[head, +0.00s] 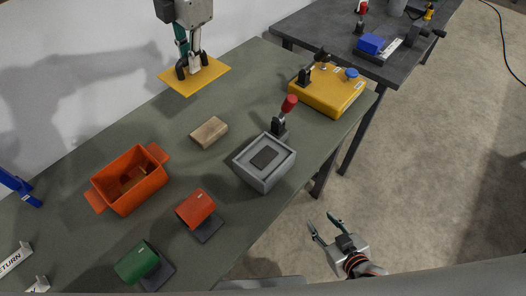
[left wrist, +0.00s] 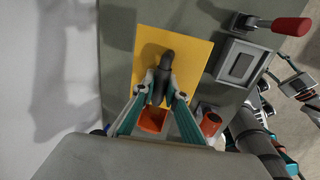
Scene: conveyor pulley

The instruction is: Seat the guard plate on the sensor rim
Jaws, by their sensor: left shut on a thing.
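The guard plate, a flat yellow sheet (head: 212,73), is held by my left gripper (head: 193,70) above the far part of the table. It fills the middle of the left wrist view (left wrist: 197,55), with my left fingers (left wrist: 163,78) shut on it. The sensor rim seems to be the raised edge of the grey box (head: 283,167) with a dark inset; the box also shows in the left wrist view (left wrist: 238,68), right of the plate. The plate is apart from the box. My right gripper (head: 324,222) is open and empty, beyond the table's right edge.
A red-handled lever clamp (head: 281,121) stands at the box's back edge. A wooden block (head: 209,132), an orange bin (head: 131,182), a red part (head: 196,207) and a green part (head: 137,262) lie nearby. A yellow case (head: 326,91) stands at the back right.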

